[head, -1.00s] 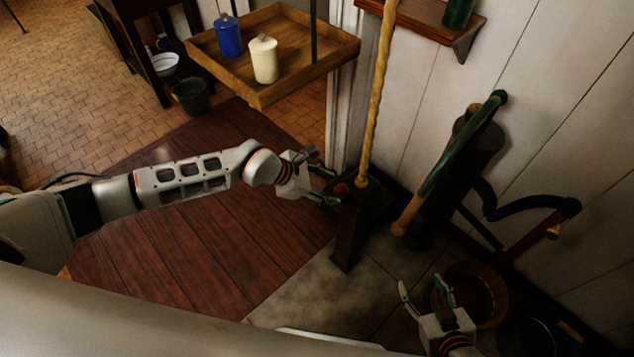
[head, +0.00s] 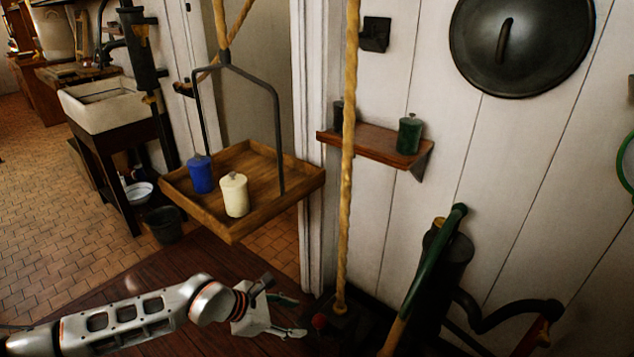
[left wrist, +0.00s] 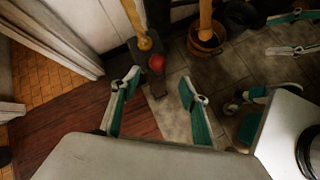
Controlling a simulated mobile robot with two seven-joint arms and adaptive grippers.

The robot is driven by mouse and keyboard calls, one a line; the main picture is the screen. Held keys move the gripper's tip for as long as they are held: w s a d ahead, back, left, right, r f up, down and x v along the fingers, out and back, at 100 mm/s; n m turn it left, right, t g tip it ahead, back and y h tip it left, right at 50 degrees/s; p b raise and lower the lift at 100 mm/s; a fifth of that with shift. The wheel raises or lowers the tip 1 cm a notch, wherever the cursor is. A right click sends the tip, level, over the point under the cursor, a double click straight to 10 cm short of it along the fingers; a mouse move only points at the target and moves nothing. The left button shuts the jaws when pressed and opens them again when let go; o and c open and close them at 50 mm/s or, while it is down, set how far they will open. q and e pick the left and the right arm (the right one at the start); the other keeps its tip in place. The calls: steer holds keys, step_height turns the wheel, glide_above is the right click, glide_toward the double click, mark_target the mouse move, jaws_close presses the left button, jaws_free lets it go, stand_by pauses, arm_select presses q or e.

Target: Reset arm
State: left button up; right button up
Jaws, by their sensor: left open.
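My left gripper (head: 297,316) is open and empty at the bottom of the head view, fingers pointing right. Its fingertips are close to a red knob (head: 319,321) on a dark post, and the gripper does not hold it. In the left wrist view my left gripper (left wrist: 157,85) has its two teal-padded fingers spread, with the red knob (left wrist: 156,62) showing beyond and between them. My right gripper (left wrist: 278,35) shows at the right edge of the left wrist view, its fingers apart with nothing between them. It is out of the head view.
A hanging wooden tray (head: 244,232) carries a blue jar (head: 201,175) and a cream jar (head: 234,195) above the left arm. A rope (head: 348,160) hangs to the dark post. A green-handled pump (head: 432,262) stands to the right. A wooden bucket (left wrist: 206,42) stands on the tiles.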

arm_select(q)
steer(key=s+d+r+n+t+h, duration=0.4)
steer(key=s+d+r+n+h, duration=0.55)
steer(key=n, duration=0.65)
steer(key=w+a+f+n+t+y, duration=0.35)
steer(key=a+n+t+y, duration=0.35)
steer(key=n, duration=1)
steer(key=s+a+f+n+g+y, duration=0.4)
steer(key=s+a+f+n+y, duration=0.3)
steer(key=s+a+f+n, duration=0.6)
step_height(320, 180, down, 3)
steer(key=shift+a+g, duration=0.2)
steer(key=shift+g, duration=0.2)
